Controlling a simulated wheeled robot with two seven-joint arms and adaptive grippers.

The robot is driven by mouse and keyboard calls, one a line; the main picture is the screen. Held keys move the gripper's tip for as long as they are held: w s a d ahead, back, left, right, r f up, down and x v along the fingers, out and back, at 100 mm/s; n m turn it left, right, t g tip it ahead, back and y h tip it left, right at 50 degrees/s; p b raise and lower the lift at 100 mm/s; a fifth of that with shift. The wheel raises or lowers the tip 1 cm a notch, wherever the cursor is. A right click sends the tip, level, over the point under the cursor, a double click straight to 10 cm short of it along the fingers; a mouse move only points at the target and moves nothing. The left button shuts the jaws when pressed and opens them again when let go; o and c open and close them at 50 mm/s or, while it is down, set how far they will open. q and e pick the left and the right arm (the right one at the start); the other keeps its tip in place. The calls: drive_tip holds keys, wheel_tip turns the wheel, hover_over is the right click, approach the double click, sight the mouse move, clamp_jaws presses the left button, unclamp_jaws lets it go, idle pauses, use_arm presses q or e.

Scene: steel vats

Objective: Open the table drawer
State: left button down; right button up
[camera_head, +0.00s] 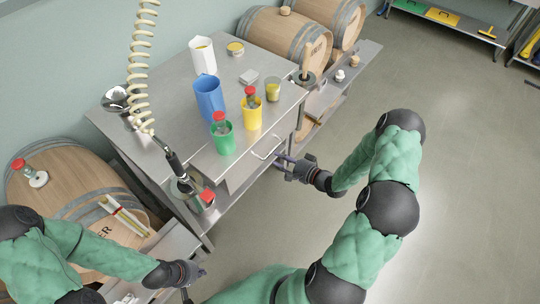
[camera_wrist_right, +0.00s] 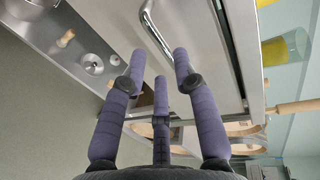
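The steel table (camera_head: 165,115) stands at the centre left of the head view. Its drawer front (camera_head: 240,172) faces my right arm and carries a curved metal bar handle (camera_head: 266,153). In the right wrist view the handle (camera_wrist_right: 152,32) runs across the pale drawer front (camera_wrist_right: 197,38), just beyond the fingertips. My right gripper (camera_head: 284,164) is close to the handle; its purple fingers (camera_wrist_right: 158,70) are spread apart with nothing between them. I cannot tell whether a finger touches the handle. My left gripper (camera_head: 190,280) is low in the head view, away from the drawer; its fingers are hardly visible.
Barrels stand behind (camera_head: 285,35) and at left (camera_head: 75,190). The floor (camera_head: 450,120) at right is clear.

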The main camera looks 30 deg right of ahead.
sight(270, 154)
drive_tip(key=b+x, duration=0.1)
drive_tip(key=x, duration=0.4)
drive_tip(key=shift+w+a+f, duration=0.1)
drive_tip(key=shift+w, duration=0.2)
clamp_jaws()
